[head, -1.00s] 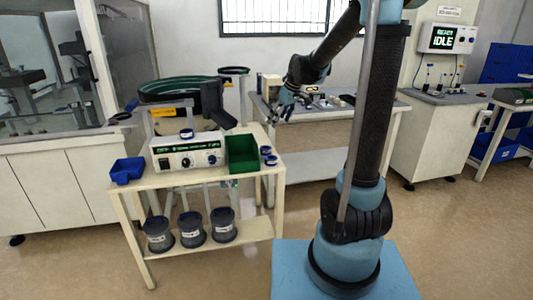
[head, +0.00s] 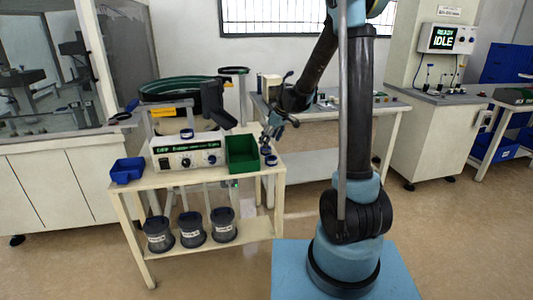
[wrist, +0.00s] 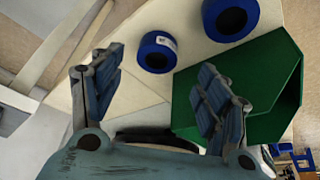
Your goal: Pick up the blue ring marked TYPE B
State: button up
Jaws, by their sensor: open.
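Two blue rings with dark centres lie beside the green bin (head: 242,155) at the right end of the cart top. The nearer ring in the wrist view (wrist: 157,52) has a small white label too small to read; it sits between and just beyond my fingertips. The other ring (wrist: 230,18) is up and to the right, with no label visible. In the head view the rings show at the cart's right edge, one (head: 265,150) behind the other (head: 271,160). My gripper (wrist: 160,66) is open and empty, above the rings, one finger near the green bin.
A third small blue ring (head: 186,133) sits on the white controller box (head: 187,156). A blue bin (head: 127,171) is at the cart's left end. Dark canisters (head: 191,229) stand on the lower shelf. A back bench (head: 395,106) is behind my arm.

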aim_at(266, 150)
jog(key=shift+w+x, duration=0.15)
jog(key=shift+x, duration=0.9)
jog(key=shift+w+x, duration=0.2)
jog(key=shift+x, duration=0.8)
jog(key=shift+w+a+f, duration=0.1)
jog(key=shift+a+f, duration=0.15)
jog(key=shift+f, duration=0.25)
jog(key=c, duration=1.2)
